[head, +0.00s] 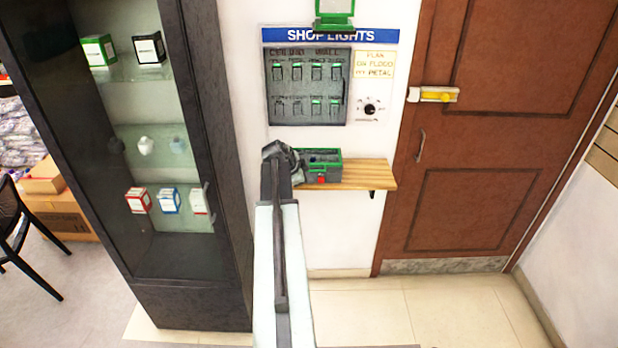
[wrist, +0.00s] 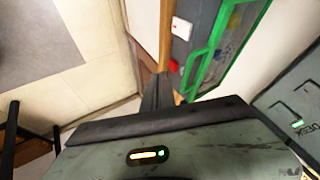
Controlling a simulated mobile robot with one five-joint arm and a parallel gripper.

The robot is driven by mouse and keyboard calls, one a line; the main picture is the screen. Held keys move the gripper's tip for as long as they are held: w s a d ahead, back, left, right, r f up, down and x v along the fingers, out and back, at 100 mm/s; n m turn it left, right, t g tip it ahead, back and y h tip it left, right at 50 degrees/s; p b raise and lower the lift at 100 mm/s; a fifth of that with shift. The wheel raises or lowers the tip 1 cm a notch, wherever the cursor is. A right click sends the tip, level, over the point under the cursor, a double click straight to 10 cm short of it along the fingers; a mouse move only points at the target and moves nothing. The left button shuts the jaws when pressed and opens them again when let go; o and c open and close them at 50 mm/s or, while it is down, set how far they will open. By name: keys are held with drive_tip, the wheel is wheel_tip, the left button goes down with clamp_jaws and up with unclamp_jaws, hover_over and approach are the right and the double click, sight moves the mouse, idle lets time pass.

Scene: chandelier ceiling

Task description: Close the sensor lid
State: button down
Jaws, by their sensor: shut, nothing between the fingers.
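A grey box with a green rim (head: 322,157) and a red button sits on the wooden shelf. Its top looks open, and it also shows in the wrist view (wrist: 213,58). A green-framed part (head: 335,10) stands above the blue sign, cut by the top edge of the head view. I cannot tell which of these carries the sensor lid. My gripper (head: 283,152) is at the left end of the box and hides part of it. In the wrist view its dark fingers (wrist: 158,92) are shut and empty, close to the box; contact is unclear.
The wooden shelf (head: 366,174) has bare room to the right of the box. A grey switch panel (head: 307,106) hangs above it, under the "SHOP LIGHTS" sign (head: 380,36). A dark glass cabinet (head: 222,150) stands left, a brown door (head: 470,150) right.

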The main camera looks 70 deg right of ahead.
drive_tip(key=p+v, duration=0.8)
drive_tip(key=v, duration=0.2)
drive_tip(key=shift+s+a, duration=0.2)
drive_tip(key=shift+a, duration=0.05)
drive_tip(key=shift+f, duration=0.1)
drive_tip(key=w+a+f+n+t+y+b, duration=0.1)
drive_tip(key=w+a+f+n+y+b, duration=0.15)
drive_tip(key=w+a+n, duration=0.7)
drive_tip(key=w+a+f+n+t+y+b, duration=0.1)
drive_tip(key=w+a+f+n+t, duration=0.2)
drive_tip(key=w+a, duration=1.2)
drive_tip(key=a+f+n+y+b, duration=0.1)
drive_tip(key=a+n, duration=0.7)
drive_tip(key=a, duration=1.3)
drive_tip(key=a+f+n+g+y+b, duration=0.1)
drive_tip(key=a+f+n+y, duration=0.2)
drive_tip(key=a+n, duration=0.6)
drive_tip(key=a+f, duration=0.1)
drive_tip(key=a, duration=1.1)
drive_tip(key=shift+s+f+g, duration=0.2)
drive_tip(key=shift+f+g, duration=0.1)
drive_tip(key=shift+f, duration=0.05)
